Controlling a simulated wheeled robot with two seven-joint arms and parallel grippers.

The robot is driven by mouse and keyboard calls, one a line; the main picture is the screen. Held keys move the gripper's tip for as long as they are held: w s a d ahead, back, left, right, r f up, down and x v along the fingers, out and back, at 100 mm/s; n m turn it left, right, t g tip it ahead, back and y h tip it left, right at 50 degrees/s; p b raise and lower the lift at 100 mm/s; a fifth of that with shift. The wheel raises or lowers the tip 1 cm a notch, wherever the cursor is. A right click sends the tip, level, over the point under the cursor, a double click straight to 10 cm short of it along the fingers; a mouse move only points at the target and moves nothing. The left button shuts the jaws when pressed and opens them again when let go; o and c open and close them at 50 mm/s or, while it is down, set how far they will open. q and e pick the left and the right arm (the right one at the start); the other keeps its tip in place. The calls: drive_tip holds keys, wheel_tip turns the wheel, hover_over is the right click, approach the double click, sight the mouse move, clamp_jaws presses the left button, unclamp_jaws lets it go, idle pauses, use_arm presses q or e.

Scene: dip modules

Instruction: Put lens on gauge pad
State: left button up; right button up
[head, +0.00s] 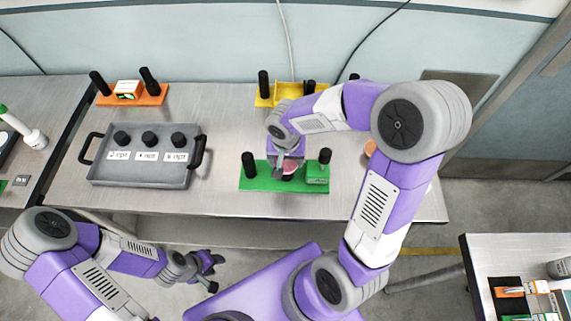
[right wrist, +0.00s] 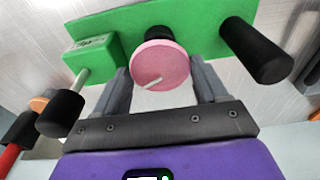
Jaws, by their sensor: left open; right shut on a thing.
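A round pink disc, which looks like the lens, shows in the right wrist view (right wrist: 160,66) and, partly hidden, in the head view (head: 290,169). My right gripper (head: 287,168) is shut on it, low over the green fixture (head: 258,184). In the right wrist view its fingers (right wrist: 163,85) flank the disc, with a dark round part directly behind it. I cannot tell whether the disc touches the fixture. An orange fixture (head: 153,99) with a small lit display stands at the back left; I cannot tell which part is the gauge pad. My left gripper (head: 208,270) is open and empty in front of the table.
Black posts (head: 249,164) rise at both ends of the green fixture, close to my right gripper. A yellow fixture (head: 265,99) stands behind it. A grey tray (head: 150,174) with several black-knobbed pieces is on the left. The table between tray and green fixture is clear.

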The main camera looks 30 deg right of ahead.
sight(286, 164)
wheel_tip(286, 164, down, 3)
drive_tip(key=shift+f+b, duration=0.2)
drive_tip(key=shift+b, duration=0.2)
drive_tip(key=shift+f, duration=0.1)
drive_tip(key=o, duration=1)
